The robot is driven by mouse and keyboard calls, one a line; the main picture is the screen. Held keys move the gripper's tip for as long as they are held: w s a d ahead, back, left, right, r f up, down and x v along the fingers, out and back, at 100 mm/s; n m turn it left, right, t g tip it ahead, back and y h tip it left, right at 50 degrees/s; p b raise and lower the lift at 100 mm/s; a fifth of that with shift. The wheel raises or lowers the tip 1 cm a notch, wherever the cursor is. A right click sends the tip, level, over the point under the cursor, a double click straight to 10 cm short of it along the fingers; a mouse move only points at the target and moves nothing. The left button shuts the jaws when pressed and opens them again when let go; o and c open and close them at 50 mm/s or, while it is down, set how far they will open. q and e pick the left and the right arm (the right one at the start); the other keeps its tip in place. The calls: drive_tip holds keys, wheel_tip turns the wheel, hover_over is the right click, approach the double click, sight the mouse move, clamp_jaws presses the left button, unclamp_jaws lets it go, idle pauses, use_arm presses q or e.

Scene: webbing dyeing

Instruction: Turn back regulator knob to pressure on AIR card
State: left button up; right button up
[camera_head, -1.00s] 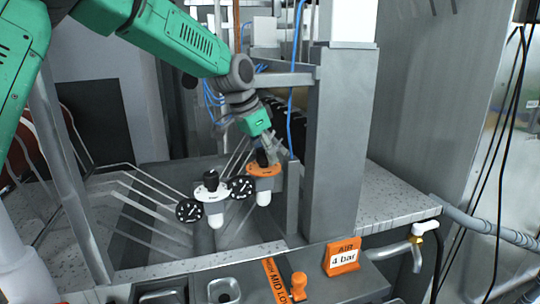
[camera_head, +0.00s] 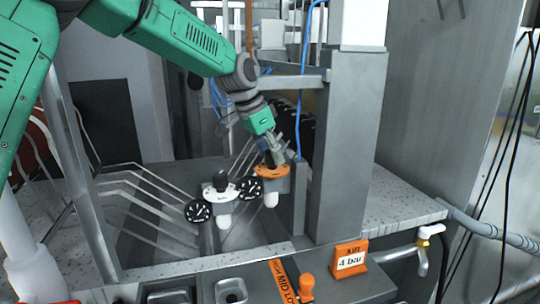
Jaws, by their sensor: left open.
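The orange regulator (camera_head: 271,173) stands at the middle with a dark knob on top, a pale bowl below and a black gauge (camera_head: 251,189) at its left. My left gripper (camera_head: 272,155) reaches down from the upper left and is open at the orange regulator's knob, which its fingers partly hide. I cannot tell if they touch it. A white regulator (camera_head: 221,192) with a black knob and its own gauge (camera_head: 198,211) is to the left. The orange AIR card (camera_head: 350,258) reads "4 bar" and stands at the front right. The gauge needles are too small to read. My right gripper is not in view.
A grey column (camera_head: 345,150) rises just right of the orange regulator. An orange lever handle (camera_head: 307,285) sits beside the MID label at the front. A tap (camera_head: 424,245) is at the right. Bent metal rods (camera_head: 140,195) lie left of the regulators.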

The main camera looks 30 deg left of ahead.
use_arm(q)
drive_tip(key=v, duration=1.2)
drive_tip(key=shift+s, duration=0.3)
drive_tip(key=shift+d, duration=0.1)
drive_tip(key=shift+f, duration=0.1)
